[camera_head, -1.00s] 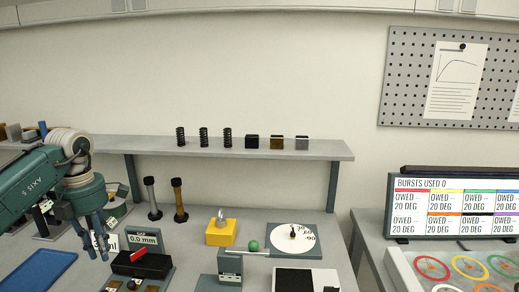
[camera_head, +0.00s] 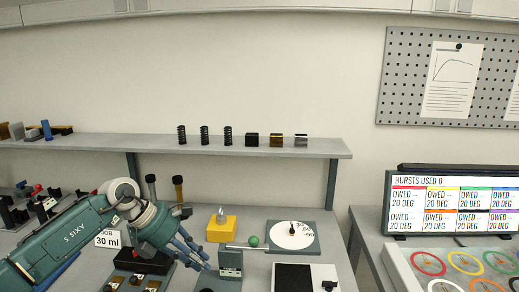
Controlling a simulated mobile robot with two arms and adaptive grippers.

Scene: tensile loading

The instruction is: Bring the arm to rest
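My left arm comes in from the left, and its gripper (camera_head: 194,257) points down and to the right over the bench. The blue fingertips are close to a grey block-shaped stand (camera_head: 230,264). I see nothing held between the fingers, but their gap is too small in view to judge. The arm covers part of a dark fixture (camera_head: 130,262) and the feet of two upright bolt-like posts (camera_head: 178,188). My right gripper is not in view.
A yellow block (camera_head: 221,231) and a white dial (camera_head: 293,235) with a green ball (camera_head: 253,240) beside it stand right of the gripper. A shelf (camera_head: 320,148) holds springs and small blocks. A screen (camera_head: 452,205) and coloured rings (camera_head: 467,265) are at right.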

